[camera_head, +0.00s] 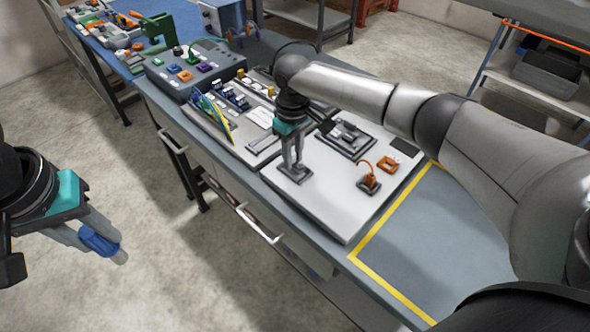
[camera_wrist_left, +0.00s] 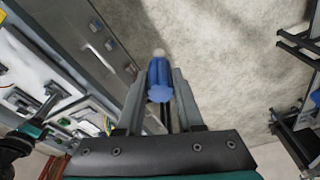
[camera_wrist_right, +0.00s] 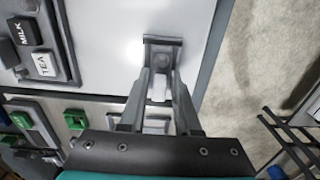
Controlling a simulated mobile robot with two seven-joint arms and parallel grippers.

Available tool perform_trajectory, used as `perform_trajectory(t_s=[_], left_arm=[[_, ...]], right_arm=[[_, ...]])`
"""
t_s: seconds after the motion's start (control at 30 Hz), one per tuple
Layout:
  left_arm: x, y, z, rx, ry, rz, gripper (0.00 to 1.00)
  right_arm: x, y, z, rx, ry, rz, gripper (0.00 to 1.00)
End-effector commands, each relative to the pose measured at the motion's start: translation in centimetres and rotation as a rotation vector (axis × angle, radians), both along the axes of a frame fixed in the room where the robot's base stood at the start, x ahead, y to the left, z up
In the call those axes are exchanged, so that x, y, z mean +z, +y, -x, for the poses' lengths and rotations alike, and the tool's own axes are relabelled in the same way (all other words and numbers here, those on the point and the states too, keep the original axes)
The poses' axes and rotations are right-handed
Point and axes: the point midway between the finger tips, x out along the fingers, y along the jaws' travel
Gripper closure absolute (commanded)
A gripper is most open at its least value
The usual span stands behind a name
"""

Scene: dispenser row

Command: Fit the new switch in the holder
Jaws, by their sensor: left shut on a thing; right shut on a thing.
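My left gripper (camera_head: 108,250) is shut on a blue ribbed piece (camera_head: 96,241) with a pale round end. The piece also shows between the fingers in the left wrist view (camera_wrist_left: 159,78). It is held out over the floor, left of the bench and apart from it. I cannot tell for sure whether it is the new switch. My right gripper (camera_head: 295,165) points down at the white panel (camera_head: 327,207) and is shut on a small dark grey fitting, seen in the right wrist view (camera_wrist_right: 162,43). Its fingers hide part of this fitting; I cannot tell if it is the holder.
An orange part with a loop (camera_head: 369,184) and an orange square frame (camera_head: 388,164) are on the panel's right side. A grey button unit (camera_head: 348,139) lies behind the right gripper. A control box (camera_head: 195,70) stands further back. Yellow tape (camera_head: 393,290) bounds clear bench at front right.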

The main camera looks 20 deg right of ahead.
Motion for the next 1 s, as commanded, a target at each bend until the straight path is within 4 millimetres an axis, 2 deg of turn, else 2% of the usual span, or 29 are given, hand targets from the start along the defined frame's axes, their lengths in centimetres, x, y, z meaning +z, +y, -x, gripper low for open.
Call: perform_trajectory(t_s=[0.87, 0.9, 1.0], left_arm=[[0.67, 0.0, -0.01, 0.0, -0.001, 0.0, 1.0], [0.66, 0.0, -0.01, 0.0, -0.001, 0.0, 1.0], [0.66, -0.01, -0.01, 0.0, -0.001, 0.0, 1.0]], right_arm=[[-1.11, -0.05, 0.0, -0.001, 0.001, 0.0, 1.0], [-1.11, -0.04, 0.01, -0.001, 0.001, 0.0, 0.67], [-1.11, -0.04, 0.01, -0.001, 0.001, 0.0, 0.55]])
